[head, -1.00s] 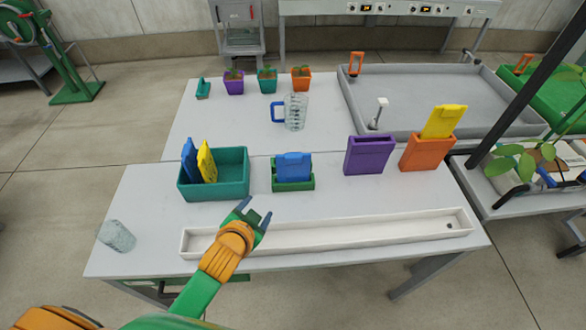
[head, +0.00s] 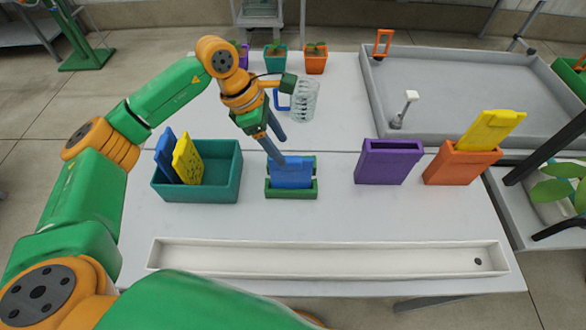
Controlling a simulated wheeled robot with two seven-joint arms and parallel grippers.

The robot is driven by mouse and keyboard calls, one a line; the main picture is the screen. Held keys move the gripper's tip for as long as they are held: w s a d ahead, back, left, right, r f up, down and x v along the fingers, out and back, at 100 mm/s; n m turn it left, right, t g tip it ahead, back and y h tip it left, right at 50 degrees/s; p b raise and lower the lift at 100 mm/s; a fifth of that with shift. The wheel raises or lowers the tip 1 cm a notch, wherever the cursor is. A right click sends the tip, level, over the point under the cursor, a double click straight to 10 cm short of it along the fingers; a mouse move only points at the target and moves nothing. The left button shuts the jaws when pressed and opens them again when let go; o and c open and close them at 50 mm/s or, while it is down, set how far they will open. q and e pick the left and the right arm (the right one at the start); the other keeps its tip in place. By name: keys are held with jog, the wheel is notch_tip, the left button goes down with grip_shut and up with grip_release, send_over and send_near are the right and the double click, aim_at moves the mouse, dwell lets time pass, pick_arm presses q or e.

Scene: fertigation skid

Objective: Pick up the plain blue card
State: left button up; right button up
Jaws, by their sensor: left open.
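A plain-looking blue card (head: 291,173) stands upright in a small green holder (head: 291,194) at the middle of the table. Another blue card (head: 166,156) leans in the teal bin (head: 222,184) to the left, beside a yellow card with dark marks (head: 187,160). My left gripper (head: 279,150) is open and points down, just above and behind the blue card in the green holder. One fingertip overlaps the card's top edge in the picture; I cannot tell whether they touch. My right gripper is not in view.
A purple holder (head: 387,163) and an orange holder (head: 458,167) with a yellow card (head: 490,129) stand to the right. A clear jug (head: 304,100) stands behind my gripper. A long white trough (head: 330,258) lies along the front edge.

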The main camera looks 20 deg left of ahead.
aim_at(290, 158)
pick_arm(q)
jog(key=shift+s+d+f+p, duration=0.2)
jog(key=shift+d+f+p, duration=0.65)
jog(key=shift+f+p, duration=0.2)
jog(key=x, duration=0.3)
jog(key=shift+w+a, duration=0.1)
jog(key=shift+w, duration=0.2)
jog(key=shift+f, duration=0.2)
jog(key=shift+s+r, duration=0.1)
jog(key=c, duration=0.6)
grip_shut()
